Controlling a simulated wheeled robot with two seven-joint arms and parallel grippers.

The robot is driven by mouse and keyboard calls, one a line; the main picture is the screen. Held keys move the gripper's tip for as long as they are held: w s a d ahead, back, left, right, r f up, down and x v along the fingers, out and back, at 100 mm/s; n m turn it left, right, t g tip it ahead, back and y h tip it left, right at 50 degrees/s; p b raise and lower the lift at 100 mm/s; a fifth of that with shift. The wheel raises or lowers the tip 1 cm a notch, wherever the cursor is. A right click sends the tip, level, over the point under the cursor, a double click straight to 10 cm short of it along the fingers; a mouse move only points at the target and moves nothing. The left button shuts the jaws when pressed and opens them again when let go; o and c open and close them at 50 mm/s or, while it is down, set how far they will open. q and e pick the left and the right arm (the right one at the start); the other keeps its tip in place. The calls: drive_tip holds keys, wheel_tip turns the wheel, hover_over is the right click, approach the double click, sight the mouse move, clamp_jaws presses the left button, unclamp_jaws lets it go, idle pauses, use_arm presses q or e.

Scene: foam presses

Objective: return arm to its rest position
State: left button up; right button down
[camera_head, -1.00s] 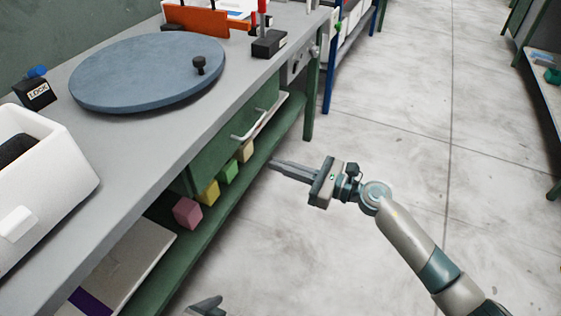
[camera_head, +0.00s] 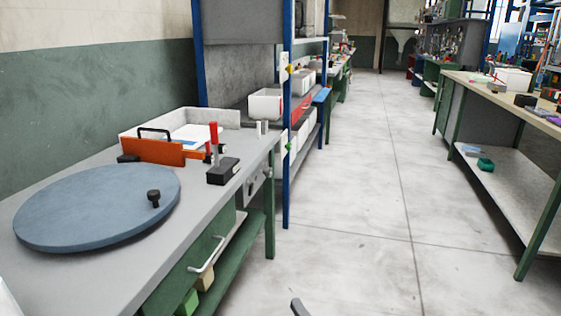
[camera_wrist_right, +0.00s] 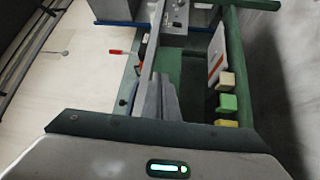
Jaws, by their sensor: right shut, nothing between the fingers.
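Only the grey tip of my right gripper (camera_head: 299,307) shows at the bottom edge of the head view, over the floor beside the workbench. In the right wrist view the fingers of my right gripper (camera_wrist_right: 160,92) are together, with nothing between them. Coloured foam blocks (camera_wrist_right: 227,103) on the green lower shelf show to the right of the fingers there. My left gripper is not in view.
The grey workbench (camera_head: 165,255) on the left carries a blue round plate (camera_head: 95,207), a black block with a red lever (camera_head: 222,172) and a white tray (camera_head: 228,117). A wooden-topped bench (camera_head: 516,100) stands right. The aisle floor (camera_head: 355,220) between is clear.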

drive_tip(key=s+d+f+m+g+h, duration=0.55)
drive_tip(key=s+d+f+m, duration=0.35)
drive_tip(key=s+f+m, duration=0.35)
drive_tip(key=s+d+f+m+g, duration=0.1)
drive_tip(key=s+f+m+g, duration=0.25)
drive_tip(key=s, duration=0.45)
drive_tip(key=s+f+m+g, duration=0.2)
drive_tip(key=s+f+m, duration=0.15)
drive_tip(key=s, duration=0.45)
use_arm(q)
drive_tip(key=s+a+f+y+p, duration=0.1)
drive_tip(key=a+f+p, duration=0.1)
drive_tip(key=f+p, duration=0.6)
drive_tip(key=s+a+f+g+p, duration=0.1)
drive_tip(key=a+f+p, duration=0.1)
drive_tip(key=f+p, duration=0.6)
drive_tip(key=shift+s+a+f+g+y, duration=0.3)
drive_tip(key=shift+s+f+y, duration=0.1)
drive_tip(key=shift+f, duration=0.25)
use_arm(e)
drive_tip(key=s+d+f, duration=0.1)
drive_tip(key=d+f, duration=0.1)
drive_tip(key=f, duration=0.6)
drive_tip(key=s+d+f+g+h, duration=0.1)
drive_tip(key=d+f, duration=0.1)
drive_tip(key=f, duration=0.6)
drive_tip(key=shift+d+f, duration=0.3)
